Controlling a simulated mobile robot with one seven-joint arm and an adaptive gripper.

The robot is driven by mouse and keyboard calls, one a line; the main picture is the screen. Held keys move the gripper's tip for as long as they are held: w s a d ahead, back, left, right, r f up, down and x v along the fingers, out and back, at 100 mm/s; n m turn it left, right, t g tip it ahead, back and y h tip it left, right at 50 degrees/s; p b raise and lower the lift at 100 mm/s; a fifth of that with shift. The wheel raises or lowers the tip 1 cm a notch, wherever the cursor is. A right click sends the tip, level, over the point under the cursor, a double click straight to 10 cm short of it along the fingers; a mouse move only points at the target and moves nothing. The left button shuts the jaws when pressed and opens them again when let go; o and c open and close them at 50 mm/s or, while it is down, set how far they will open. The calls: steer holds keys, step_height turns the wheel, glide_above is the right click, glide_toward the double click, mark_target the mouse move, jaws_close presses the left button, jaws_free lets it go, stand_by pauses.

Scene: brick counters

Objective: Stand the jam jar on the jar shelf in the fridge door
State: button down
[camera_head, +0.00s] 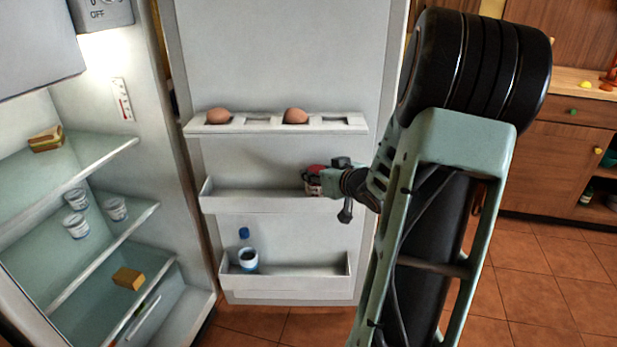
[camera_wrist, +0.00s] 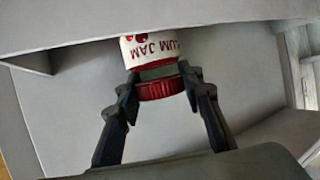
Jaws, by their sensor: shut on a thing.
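The jam jar (camera_wrist: 151,50) has a white label with red print and a red lid. My gripper (camera_wrist: 158,84) is shut on it near the lid end in the wrist view. In the head view, the jar (camera_head: 313,180) is at the right end of the middle door shelf (camera_head: 245,202), held by my gripper (camera_head: 335,178). The jar's far end is hidden behind a pale edge in the wrist view. I cannot tell whether the jar touches the shelf floor.
The egg rack (camera_head: 270,124) with two eggs is above the middle shelf. The fridge interior with glass shelves (camera_head: 100,165) is at left. The middle shelf's left part is empty.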

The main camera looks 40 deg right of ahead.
steer(key=shift+f, duration=0.3)
steer(key=shift+f, duration=0.15)
steer(key=c, duration=1.3)
jaws_free()
steer(key=shift+s+r, duration=0.1)
steer(key=shift+r, duration=0.15)
steer(key=shift+p+v, duration=2)
steer(key=shift+v, duration=3.9)
steer(key=shift+f, duration=0.2)
